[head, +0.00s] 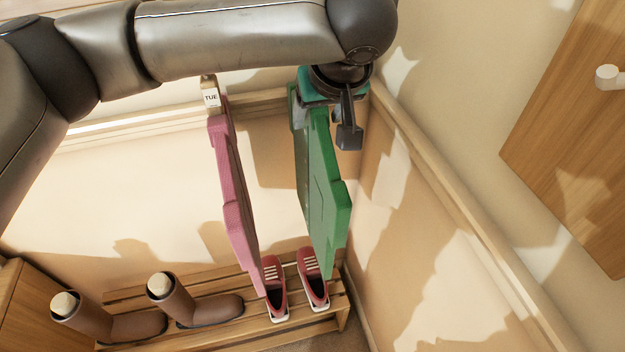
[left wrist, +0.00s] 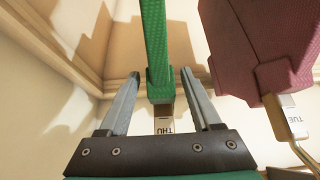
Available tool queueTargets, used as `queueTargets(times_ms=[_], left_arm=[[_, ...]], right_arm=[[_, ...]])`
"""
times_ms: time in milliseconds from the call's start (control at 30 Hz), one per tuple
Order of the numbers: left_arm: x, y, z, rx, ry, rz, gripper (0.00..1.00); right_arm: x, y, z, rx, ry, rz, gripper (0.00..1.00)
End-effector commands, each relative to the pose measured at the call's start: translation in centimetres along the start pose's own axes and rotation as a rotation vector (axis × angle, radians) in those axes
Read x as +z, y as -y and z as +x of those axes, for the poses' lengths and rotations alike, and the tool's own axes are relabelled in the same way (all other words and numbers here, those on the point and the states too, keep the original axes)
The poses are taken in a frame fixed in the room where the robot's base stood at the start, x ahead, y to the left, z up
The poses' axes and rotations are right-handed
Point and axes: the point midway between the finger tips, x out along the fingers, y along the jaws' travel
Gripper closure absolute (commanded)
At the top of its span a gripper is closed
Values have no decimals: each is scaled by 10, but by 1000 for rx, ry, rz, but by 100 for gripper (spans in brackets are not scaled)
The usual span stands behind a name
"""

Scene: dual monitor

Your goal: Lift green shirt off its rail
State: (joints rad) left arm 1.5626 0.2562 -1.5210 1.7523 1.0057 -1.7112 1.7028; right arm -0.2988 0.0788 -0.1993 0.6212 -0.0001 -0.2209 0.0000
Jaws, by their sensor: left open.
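The green shirt (head: 325,190) hangs edge-on at the right of the pink shirt in the head view. Its upper part (left wrist: 154,40) also shows in the left wrist view, with a tag (left wrist: 164,118) reading THU. My left gripper (head: 330,122) is at the top of the green shirt. In the left wrist view my left gripper (left wrist: 160,76) is open, with one finger on each side of the shirt's collar end and gaps beside it. The hook and rail above the shirt are hidden by my gripper and arm. My right gripper is not in view.
A pink shirt (head: 233,190) with a TUE tag (head: 211,97) hangs close on the left. Below stands a slatted wooden rack (head: 230,335) with boots (head: 180,300) and red shoes (head: 313,280). The right wall (head: 450,240) is near the green shirt.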

Motion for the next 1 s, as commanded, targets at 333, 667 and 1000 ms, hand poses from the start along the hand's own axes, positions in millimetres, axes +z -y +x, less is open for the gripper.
queueTargets(times_ms=[333, 667, 1000], left_arm=[[2, 2, 45, -2, 0, 0, 35], [2, 1, 48, 0, 0, 2, 42], [2, 1, 47, 0, 0, 1, 80]], right_arm=[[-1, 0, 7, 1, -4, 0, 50], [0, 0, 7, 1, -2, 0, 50], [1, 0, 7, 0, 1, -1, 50]])
